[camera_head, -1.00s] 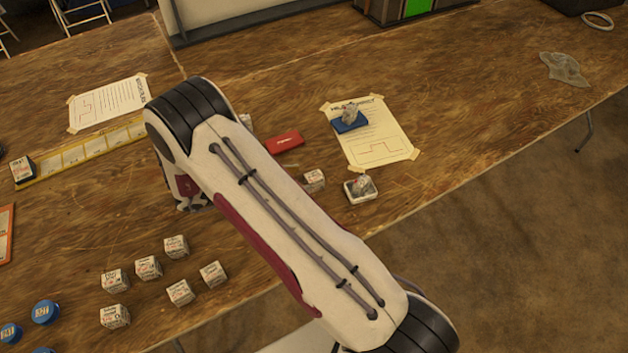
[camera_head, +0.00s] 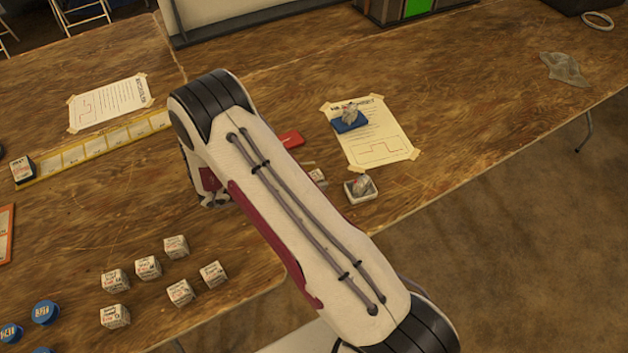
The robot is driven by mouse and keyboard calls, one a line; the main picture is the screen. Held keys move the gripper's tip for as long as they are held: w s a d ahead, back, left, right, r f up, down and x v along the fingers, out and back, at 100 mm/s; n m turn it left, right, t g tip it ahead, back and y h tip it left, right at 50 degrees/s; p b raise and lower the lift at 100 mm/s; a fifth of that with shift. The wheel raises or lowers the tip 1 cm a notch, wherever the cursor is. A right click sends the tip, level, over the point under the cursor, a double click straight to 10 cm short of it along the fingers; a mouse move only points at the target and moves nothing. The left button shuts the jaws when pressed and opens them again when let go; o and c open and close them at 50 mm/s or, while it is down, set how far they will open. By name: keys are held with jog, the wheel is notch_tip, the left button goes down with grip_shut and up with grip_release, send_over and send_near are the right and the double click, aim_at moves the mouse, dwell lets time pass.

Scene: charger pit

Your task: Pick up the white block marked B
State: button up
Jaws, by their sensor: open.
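Several white blocks with dark and red print stand in a loose group at the front left of the table, among them a back block (camera_head: 175,246), a right block (camera_head: 212,274) and a front block (camera_head: 114,316). One more white block (camera_head: 318,176) shows partly beside my arm's right edge. The print is too small to tell which block is marked B. My gripper (camera_head: 216,201) is only partly seen under my wrist, behind and above the group, clear of those blocks. It is open, with nothing visible in it; its fingertips are mostly hidden.
A red box (camera_head: 291,139) is partly behind my arm. A blue item (camera_head: 349,123) lies on a taped paper (camera_head: 385,148), with a small white tray (camera_head: 350,191) nearby. Blue round pieces (camera_head: 45,312) are at the front left. A yellow strip (camera_head: 95,147) lies at the left.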

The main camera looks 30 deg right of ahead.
jog(key=shift+x, duration=0.75)
jog(key=c, duration=1.2)
